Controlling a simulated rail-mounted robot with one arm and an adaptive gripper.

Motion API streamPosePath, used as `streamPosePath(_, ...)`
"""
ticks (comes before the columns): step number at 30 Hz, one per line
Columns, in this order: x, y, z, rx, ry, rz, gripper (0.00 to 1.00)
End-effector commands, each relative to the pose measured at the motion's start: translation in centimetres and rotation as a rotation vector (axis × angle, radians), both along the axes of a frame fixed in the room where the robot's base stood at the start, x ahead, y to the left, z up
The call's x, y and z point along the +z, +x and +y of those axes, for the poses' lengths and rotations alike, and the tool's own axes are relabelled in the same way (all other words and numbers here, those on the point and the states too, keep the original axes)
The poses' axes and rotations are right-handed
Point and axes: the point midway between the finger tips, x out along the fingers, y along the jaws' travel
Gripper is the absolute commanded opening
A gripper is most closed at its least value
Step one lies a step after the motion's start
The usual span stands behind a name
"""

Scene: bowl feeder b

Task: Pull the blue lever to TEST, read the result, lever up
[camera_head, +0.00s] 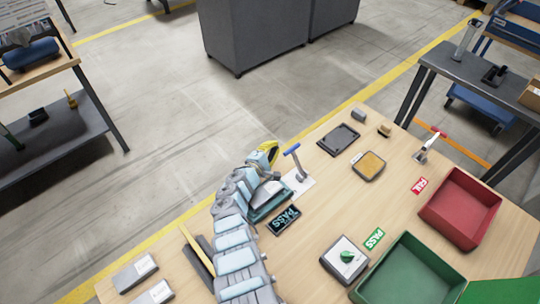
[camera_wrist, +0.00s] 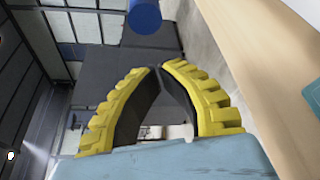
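The blue lever (camera_head: 292,149) has a blue handle on a grey arm and stands raised from a white plate (camera_head: 304,186) on the wooden table. A dark display (camera_head: 284,220) in front of it shows PASS in pale green letters. My gripper (camera_head: 274,147), with yellow fingers, is just left of the blue handle and apart from it. In the wrist view, my gripper's fingertips (camera_wrist: 160,67) meet with nothing between them. The blue handle (camera_wrist: 144,15) shows beyond them at the top edge. My arm partly hides the fixture beside the lever.
A green bin (camera_head: 408,240) with a PASS tag (camera_head: 374,239) and a red bin (camera_head: 489,205) with a FAIL tag (camera_head: 420,186) stand right. A white box (camera_head: 333,251) bears a green piece.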

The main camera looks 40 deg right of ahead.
Motion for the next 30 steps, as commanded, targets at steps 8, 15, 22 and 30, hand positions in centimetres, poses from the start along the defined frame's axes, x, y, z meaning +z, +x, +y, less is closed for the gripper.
streamPosePath(8, -0.4, 0.6, -1.6, 0.001, 0.0, 0.002, 0.0)
streamPosePath(15, 0.7, -0.7, -1.5, 0.003, 0.0, 0.003, 0.0)
streamPosePath(22, 1.1, -2.1, -1.7, 0.003, 0.001, 0.005, 0.0)
streamPosePath(30, 1.4, -2.9, -1.8, 0.003, 0.0, 0.002, 0.0)
